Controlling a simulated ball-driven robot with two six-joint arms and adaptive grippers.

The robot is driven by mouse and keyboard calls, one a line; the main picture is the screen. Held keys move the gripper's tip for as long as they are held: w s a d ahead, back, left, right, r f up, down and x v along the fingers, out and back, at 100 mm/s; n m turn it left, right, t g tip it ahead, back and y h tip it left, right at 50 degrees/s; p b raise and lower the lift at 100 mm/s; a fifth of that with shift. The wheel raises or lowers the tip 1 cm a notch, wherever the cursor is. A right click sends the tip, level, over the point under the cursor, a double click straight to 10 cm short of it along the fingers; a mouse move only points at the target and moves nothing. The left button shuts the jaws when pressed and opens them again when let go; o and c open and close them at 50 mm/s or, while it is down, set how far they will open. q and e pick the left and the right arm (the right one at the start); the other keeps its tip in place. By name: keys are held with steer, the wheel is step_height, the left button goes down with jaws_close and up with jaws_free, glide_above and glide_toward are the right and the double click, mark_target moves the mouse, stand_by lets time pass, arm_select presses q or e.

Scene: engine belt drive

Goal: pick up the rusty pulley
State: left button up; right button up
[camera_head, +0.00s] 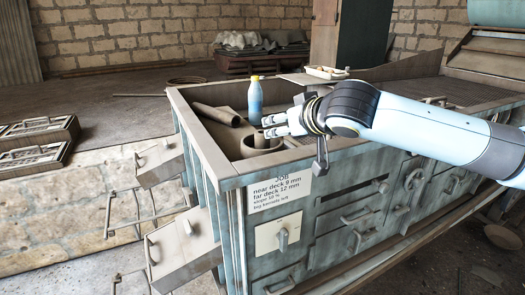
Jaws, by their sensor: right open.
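My right gripper (267,126) comes in from the right, its fingers open and pointing left over the front left compartment of the machine. Just below the fingers is a round brown rimmed piece (262,145) inside that compartment. It may be the rusty pulley, but I cannot tell for sure. The gripper appears empty, and I cannot tell whether it touches this piece. My left gripper is not in view.
A blue bottle with a yellow cap (255,100) stands close behind the right gripper. A brown tube (216,114) lies left of it. The machine's raised rim (204,150) bounds the compartment. A white tray (327,72) lies behind my arm. Drawers stick out at left.

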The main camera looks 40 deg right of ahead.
mark_target(262, 132)
steer(key=shift+f+p+x, duration=0.2)
steer(key=shift+p+x, duration=0.1)
steer(key=shift+x, duration=2.3)
steer(key=shift+f+p+x, duration=0.2)
steer(key=shift+p+x, duration=0.05)
steer(key=shift+x, duration=2.3)
steer(key=shift+s+a, duration=0.15)
steer(key=shift+s, duration=0.1)
jaws_close()
steer(key=shift+w+r, duration=0.1)
steer(key=shift+r, duration=0.05)
